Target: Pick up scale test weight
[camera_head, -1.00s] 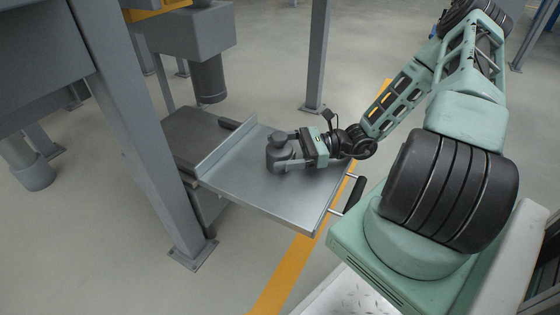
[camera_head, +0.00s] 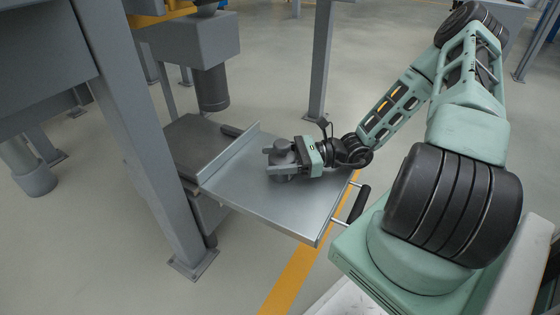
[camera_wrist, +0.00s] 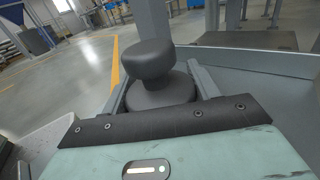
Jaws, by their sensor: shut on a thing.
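The scale test weight (camera_head: 281,145) is a dark grey piece with a round knob on a wider body. It stands on the metal tray (camera_head: 240,185), near the tray's middle. My gripper (camera_head: 283,158) comes in from the right, its fingers on either side of the weight and shut on it. In the wrist view the weight (camera_wrist: 152,70) stands upright between the two fingers (camera_wrist: 160,85), knob on top.
The tray has raised edges and a black handle (camera_head: 359,203) at its front right. A grey post (camera_head: 150,150) stands close to its left. A dark flat plate (camera_head: 195,143) lies behind it, with a hanging cylinder (camera_head: 212,88) above. Open floor lies beyond.

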